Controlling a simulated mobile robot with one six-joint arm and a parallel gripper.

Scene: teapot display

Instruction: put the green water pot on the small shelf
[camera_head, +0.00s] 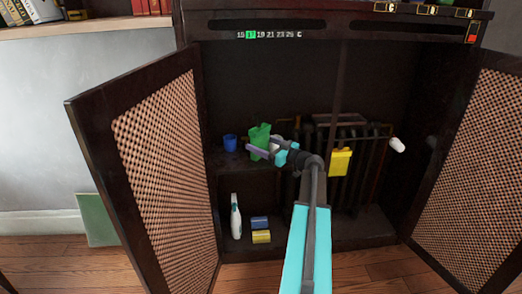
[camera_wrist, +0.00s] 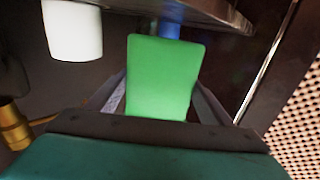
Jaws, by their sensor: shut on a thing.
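The green water pot (camera_head: 260,136) is between the fingers of my gripper (camera_head: 258,150), inside the open cabinet. In the wrist view the green pot (camera_wrist: 160,78) fills the space between the two fingers (camera_wrist: 160,100), which are shut on it. The small shelf (camera_head: 226,160) is at the cabinet's left side, and the pot is at about its height, over or near its right part. I cannot tell whether the pot touches the shelf. In the wrist view the shelf's edge (camera_wrist: 215,12) crosses the top.
A blue cup (camera_head: 230,142) stands on the shelf left of the pot. A white item (camera_head: 276,143) is partly hidden behind my gripper. Below are a spray bottle (camera_head: 236,217) and blue and yellow sponges (camera_head: 261,237). A yellow box (camera_head: 341,161) hangs before the radiator. The left door (camera_head: 160,160) stands open.

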